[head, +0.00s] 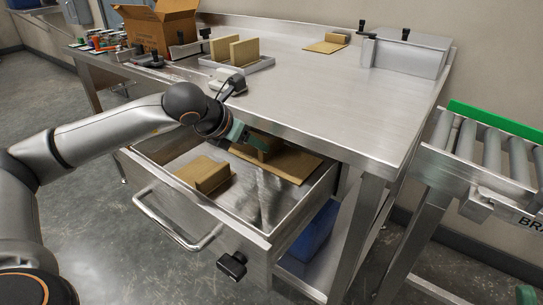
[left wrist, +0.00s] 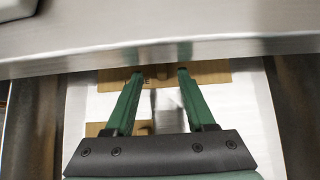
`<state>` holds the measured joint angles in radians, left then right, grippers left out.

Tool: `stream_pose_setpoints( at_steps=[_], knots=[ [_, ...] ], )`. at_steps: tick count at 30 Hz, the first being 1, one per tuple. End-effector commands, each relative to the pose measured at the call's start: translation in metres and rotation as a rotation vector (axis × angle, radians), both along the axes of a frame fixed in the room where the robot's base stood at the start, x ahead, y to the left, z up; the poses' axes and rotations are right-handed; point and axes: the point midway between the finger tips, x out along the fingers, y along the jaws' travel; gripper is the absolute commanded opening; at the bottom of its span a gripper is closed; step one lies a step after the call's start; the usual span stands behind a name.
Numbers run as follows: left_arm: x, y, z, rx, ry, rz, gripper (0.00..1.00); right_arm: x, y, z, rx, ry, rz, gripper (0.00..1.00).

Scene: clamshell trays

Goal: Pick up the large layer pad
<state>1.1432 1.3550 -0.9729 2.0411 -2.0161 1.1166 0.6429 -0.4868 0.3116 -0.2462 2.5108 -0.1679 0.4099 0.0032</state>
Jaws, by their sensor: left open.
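The large layer pad (head: 300,165) is a flat brown cardboard sheet with an upright fin. It lies at the back of the open drawer (head: 255,200), partly under the table top. In the left wrist view a brown cardboard sheet (left wrist: 212,72) with partly hidden dark lettering shows just past the fingertips. My left gripper (head: 243,135) has green fingers and is at the pad's fin, under or close to the table edge. In the left wrist view the left gripper (left wrist: 160,72) is open. Whether it touches the pad I cannot tell. My right gripper is not in view.
A smaller cardboard pad (head: 205,174) lies nearer the drawer's front left. The steel table's edge (left wrist: 160,55) crosses close over the fingertips. A tray (head: 262,65) with upright pads, a cardboard box (head: 157,26) and a steel case (head: 410,56) stand on top.

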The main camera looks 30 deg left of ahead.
Motion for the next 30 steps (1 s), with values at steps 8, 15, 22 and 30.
stream_pose_setpoints(
  at_steps=[8, 15, 22, 30],
  knots=[
    [0.02, -0.004, -0.021, -0.001, -0.001, -0.002, 0.55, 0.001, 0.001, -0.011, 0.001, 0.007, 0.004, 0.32],
    [0.041, -0.005, -0.039, 0.001, -0.001, -0.001, 0.55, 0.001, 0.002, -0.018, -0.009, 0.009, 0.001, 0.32],
    [0.042, -0.005, -0.04, 0.001, -0.001, -0.001, 0.55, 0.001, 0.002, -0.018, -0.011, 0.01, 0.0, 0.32],
    [0.041, -0.005, -0.04, 0.001, 0.0, -0.001, 0.27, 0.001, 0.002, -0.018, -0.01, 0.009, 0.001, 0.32]
  ],
)
